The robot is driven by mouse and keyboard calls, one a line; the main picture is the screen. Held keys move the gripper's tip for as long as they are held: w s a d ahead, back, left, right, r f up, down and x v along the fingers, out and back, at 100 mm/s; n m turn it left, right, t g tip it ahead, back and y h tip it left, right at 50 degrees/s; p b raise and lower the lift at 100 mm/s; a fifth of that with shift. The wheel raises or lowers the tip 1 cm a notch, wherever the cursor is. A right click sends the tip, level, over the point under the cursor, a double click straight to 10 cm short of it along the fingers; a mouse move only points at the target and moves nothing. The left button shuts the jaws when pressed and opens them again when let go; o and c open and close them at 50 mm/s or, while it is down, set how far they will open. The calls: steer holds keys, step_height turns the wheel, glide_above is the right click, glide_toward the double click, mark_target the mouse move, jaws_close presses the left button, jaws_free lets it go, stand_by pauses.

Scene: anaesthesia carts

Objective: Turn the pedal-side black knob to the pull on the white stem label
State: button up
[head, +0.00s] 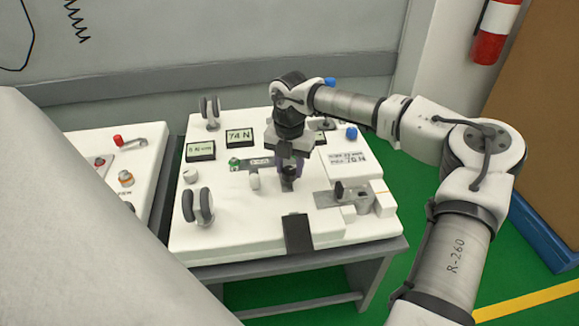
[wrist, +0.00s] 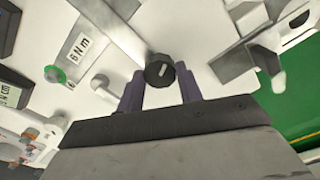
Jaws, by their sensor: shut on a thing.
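The black knob (wrist: 159,71) has a fluted rim and a short white pointer line on its face. In the wrist view it sits between the two purple fingertips of my gripper (wrist: 160,84), which is shut on it. In the head view my gripper (head: 289,178) points down at the panel, and the knob is only partly visible under it. A white label reading 6 Nm (wrist: 80,48) lies by a short white stem (wrist: 102,85), which also shows in the head view (head: 254,181). The black pedal (head: 298,233) is at the panel's front edge.
Displays reading 74 N (head: 239,136) and 5 N cm (head: 200,151) stand at the back left of the panel. A raised white block with a printed label (head: 351,161) and a grey metal fixture (head: 350,194) are on the right. Upright grey twin discs (head: 197,206) stand on the left.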

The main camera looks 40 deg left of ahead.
mark_target(290, 170)
steer(key=shift+m, duration=0.5)
steer(key=o, duration=1)
step_height(290, 170, up, 14)
steer(key=shift+f+p, duration=0.1)
steer(key=shift+p, duration=0.6)
